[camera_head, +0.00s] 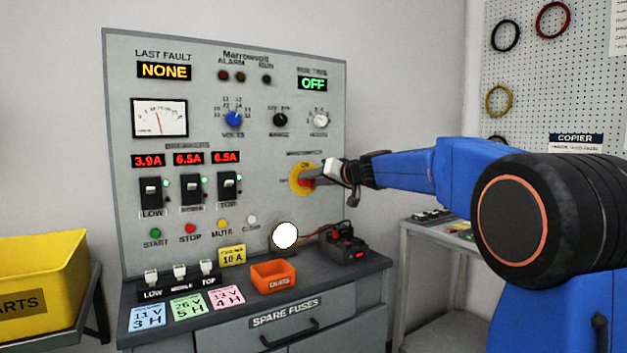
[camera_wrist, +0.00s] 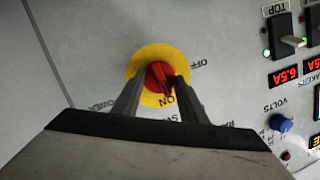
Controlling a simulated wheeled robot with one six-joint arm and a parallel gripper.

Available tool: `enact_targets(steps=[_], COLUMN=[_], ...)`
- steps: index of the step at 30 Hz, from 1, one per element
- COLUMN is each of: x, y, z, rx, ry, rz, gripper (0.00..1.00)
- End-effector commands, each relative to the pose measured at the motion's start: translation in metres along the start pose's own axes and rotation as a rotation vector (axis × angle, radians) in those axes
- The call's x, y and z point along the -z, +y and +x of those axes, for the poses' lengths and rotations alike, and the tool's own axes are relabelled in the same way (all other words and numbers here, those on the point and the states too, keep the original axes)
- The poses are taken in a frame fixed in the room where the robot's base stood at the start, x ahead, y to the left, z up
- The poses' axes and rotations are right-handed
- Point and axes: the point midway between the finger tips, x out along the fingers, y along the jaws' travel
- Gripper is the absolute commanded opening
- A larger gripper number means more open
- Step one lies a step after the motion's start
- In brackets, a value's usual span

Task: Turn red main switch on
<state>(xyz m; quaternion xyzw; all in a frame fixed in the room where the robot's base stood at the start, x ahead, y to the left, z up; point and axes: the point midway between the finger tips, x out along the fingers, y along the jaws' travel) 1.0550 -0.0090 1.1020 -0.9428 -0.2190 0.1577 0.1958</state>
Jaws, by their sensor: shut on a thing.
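The red main switch (camera_wrist: 158,77) is a rotary knob on a round yellow plate (camera_head: 298,178) on the grey panel. In the wrist view the plate carries "ON" below the knob and "OFF" to its upper right. The knob's ridge slants down toward the "ON" mark. My gripper (camera_wrist: 155,88) is shut on the knob, with one dark finger on each side. In the head view my gripper reaches in from the right and hides part of the knob. A display (camera_head: 312,83) at the panel's upper right reads "OFF" in green.
Breaker levers (camera_head: 190,190) and coloured buttons (camera_head: 188,229) are left of the switch. Below it, the bench holds an orange fuse bin (camera_head: 273,277) and a dark device with leads (camera_head: 343,245). A yellow parts bin (camera_head: 40,280) stands at left. A side table (camera_head: 440,240) stands right.

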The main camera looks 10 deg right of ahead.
Motion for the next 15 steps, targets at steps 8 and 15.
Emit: enact_targets(steps=[8, 15], x=[-0.0018, -0.0019], y=[0.0010, 0.0012], z=[0.0005, 0.0005], rx=[0.032, 0.040], ry=[0.006, 0.009], rz=[0.109, 0.142], gripper=[0.16, 0.16])
